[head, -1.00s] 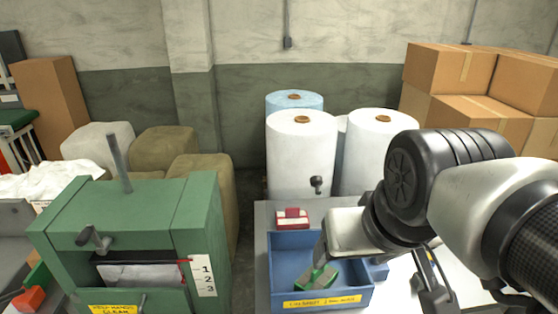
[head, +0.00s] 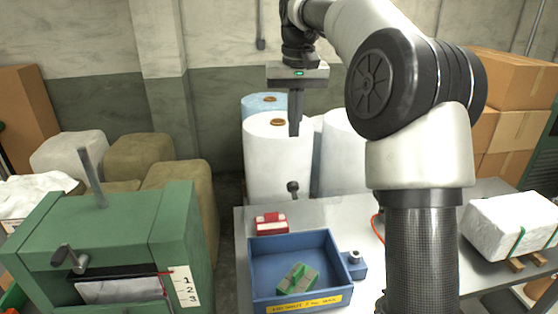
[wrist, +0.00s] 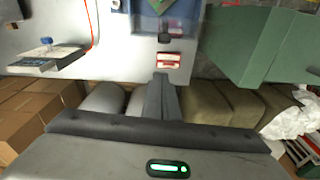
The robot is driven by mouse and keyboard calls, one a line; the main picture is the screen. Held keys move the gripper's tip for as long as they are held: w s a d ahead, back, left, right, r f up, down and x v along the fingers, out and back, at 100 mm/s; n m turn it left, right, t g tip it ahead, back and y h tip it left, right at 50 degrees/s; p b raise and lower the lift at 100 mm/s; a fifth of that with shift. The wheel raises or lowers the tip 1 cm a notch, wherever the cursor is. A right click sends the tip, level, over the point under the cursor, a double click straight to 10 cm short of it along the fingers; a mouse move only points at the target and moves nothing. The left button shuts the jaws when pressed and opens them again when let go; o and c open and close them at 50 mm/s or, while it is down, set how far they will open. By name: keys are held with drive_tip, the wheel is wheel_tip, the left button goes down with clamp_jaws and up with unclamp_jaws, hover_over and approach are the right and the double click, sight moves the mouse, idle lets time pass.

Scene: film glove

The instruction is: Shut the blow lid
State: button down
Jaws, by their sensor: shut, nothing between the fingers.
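I cannot tell for sure which part is the blow lid. A small blue box with a round pale top (head: 356,265) stands against the right side of the blue tray (head: 262,292). The green machine (head: 110,230) at the left has a crank, a front slot and a 1-2-3 plate; it also shows in the wrist view (wrist: 265,45). My gripper (head: 294,132) is shut and empty, pointing down, high in front of the white rolls. In the wrist view its shut fingers (wrist: 162,80) appear near the red-and-white box (wrist: 168,60), touching nothing visible.
A green-and-grey block (head: 297,277) lies in the tray. A black knob (head: 292,187) stands at the table's back edge, with white rolls (head: 268,160) behind. A strapped white block (head: 508,226) sits at the right. My arm hides part of the table.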

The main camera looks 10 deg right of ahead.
wheel_tip(320, 180, down, 12)
drive_tip(key=s+b, duration=0.1)
drive_tip(key=b, duration=0.1)
drive_tip(key=shift+s, duration=0.35)
idle(0.5)
